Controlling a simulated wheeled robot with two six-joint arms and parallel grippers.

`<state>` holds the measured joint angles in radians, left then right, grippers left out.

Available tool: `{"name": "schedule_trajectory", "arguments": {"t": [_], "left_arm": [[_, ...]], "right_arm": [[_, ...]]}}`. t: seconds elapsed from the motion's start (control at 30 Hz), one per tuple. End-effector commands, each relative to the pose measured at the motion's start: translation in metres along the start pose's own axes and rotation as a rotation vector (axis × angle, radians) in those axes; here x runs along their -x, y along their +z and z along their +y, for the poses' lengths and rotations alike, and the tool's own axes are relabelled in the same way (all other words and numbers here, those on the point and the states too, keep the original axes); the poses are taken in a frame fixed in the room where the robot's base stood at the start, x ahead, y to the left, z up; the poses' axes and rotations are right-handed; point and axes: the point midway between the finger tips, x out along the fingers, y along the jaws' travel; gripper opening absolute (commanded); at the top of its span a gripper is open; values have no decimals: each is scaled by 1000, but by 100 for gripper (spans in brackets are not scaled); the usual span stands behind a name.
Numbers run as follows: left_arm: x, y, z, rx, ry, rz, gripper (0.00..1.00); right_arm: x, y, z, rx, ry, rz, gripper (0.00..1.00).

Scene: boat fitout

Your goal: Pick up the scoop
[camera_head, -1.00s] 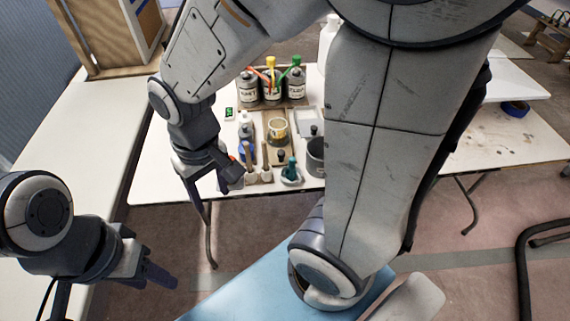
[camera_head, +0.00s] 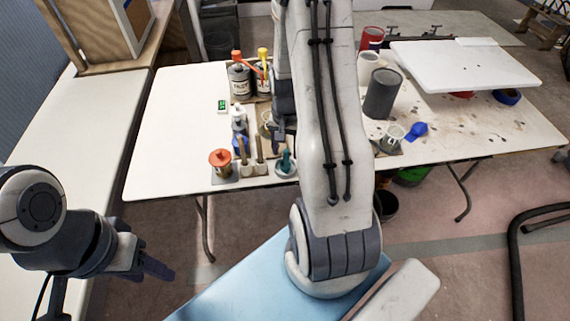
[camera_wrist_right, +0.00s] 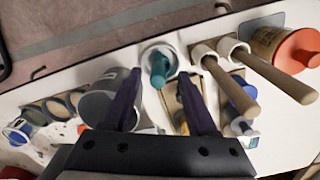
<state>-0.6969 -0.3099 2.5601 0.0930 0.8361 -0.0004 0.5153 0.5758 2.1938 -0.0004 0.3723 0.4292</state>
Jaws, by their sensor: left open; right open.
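No object is plainly marked as the scoop. A teal-handled item (camera_head: 286,160) sits in a round white dish at the table's front edge and may be it. In the right wrist view this teal item (camera_wrist_right: 159,68) shows between and just beyond my fingertips, apart from them. My right gripper (camera_wrist_right: 159,75) is open and empty, pointing down at the table. In the head view, part of the right gripper (camera_head: 277,142) shows beside my arm, which hides the rest. My left gripper (camera_head: 155,264) is open and empty, away from the table at lower left.
Wooden-handled tools (camera_head: 252,160) and an orange-topped container (camera_head: 221,161) stand left of the teal item. A grey pot (camera_wrist_right: 103,98) stands close on its other side. Bottles (camera_head: 240,82) stand behind. A blue item (camera_head: 417,130) lies farther right. The table's left part is clear.

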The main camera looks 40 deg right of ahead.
Motion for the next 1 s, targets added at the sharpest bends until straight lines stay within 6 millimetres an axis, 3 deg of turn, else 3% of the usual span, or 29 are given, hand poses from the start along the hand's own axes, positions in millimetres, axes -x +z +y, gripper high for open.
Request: {"name": "schedule_trajectory", "arguments": {"t": [0.4, 0.73, 0.8, 0.9, 1.0], "left_arm": [[6, 0, 0, 0, 0, 0, 50], [6, 0, 0, 0, 0, 0, 50], [6, 0, 0, 0, 0, 0, 50], [6, 0, 0, 0, 0, 0, 50], [6, 0, 0, 0, 0, 0, 50]], "right_arm": [[-48, -2, 2, 1, 1, -2, 58], [-55, -2, 2, 2, -1, 1, 58], [-55, -2, 2, 2, 0, 1, 31], [-54, -2, 2, 1, 0, 1, 0], [-54, -3, 2, 1, -1, 1, 0]]}}
